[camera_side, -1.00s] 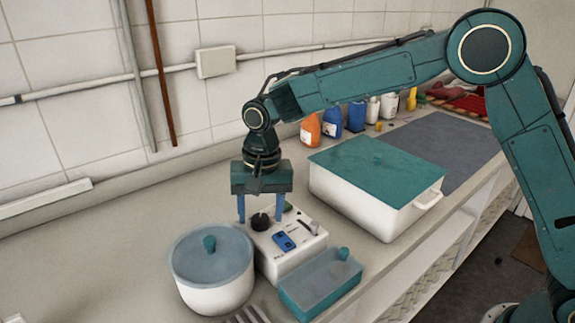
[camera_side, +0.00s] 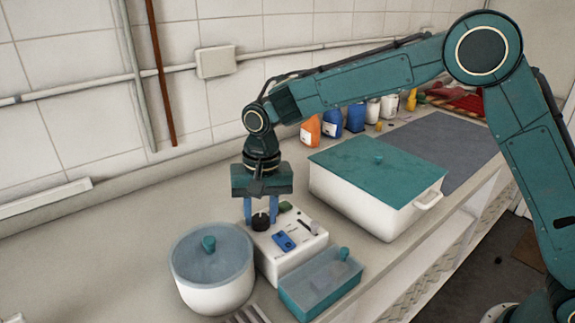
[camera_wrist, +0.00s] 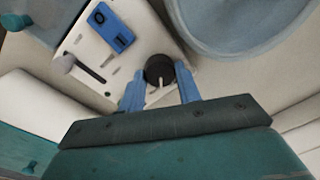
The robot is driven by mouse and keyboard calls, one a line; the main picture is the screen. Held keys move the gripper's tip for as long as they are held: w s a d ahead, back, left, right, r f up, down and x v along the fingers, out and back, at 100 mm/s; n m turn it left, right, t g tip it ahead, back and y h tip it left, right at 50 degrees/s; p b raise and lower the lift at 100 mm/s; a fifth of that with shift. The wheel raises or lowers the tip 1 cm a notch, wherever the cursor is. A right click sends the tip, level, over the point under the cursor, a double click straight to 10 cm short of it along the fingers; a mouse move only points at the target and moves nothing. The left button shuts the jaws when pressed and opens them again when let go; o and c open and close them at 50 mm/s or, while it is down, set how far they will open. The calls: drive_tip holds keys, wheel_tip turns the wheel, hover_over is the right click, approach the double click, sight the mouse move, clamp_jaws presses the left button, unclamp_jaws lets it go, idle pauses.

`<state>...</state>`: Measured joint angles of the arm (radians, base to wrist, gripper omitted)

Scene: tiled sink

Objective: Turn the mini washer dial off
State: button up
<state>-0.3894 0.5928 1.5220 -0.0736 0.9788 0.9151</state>
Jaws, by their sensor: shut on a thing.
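The mini washer (camera_side: 287,246) is a white box on the counter with a black round dial (camera_side: 260,220), a blue panel (camera_side: 284,241) and a green part on top. In the wrist view the dial (camera_wrist: 160,70) shows a pale pointer line directed toward my gripper's body. My gripper (camera_side: 261,212) points straight down over the washer, its blue fingers on either side of the dial. In the wrist view my gripper (camera_wrist: 160,82) is shut on the dial, one finger at each side. A slot with a grey slider knob (camera_wrist: 68,64) lies beside the blue panel.
A white pot with a grey lid (camera_side: 212,275) stands close at the washer's left. A teal bin with a clear lid (camera_side: 320,287) stands in front. A large white tub with a teal lid (camera_side: 375,190) is to the right. Bottles (camera_side: 332,123) line the wall behind.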

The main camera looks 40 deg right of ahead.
sight(263, 215)
drive_tip(key=shift+n, duration=0.3)
drive_tip(key=n, duration=0.3)
drive_tip(key=shift+w, duration=0.1)
drive_tip(key=shift+r+n+g, duration=0.1)
drive_tip(key=shift+n+g, duration=0.2)
drive_tip(key=shift+n, duration=1.7)
drive_tip(key=o, duration=1)
drive_tip(key=shift+c, duration=0.2)
wheel_tip(263, 215, up, 14)
drive_tip(key=shift+d, duration=0.4)
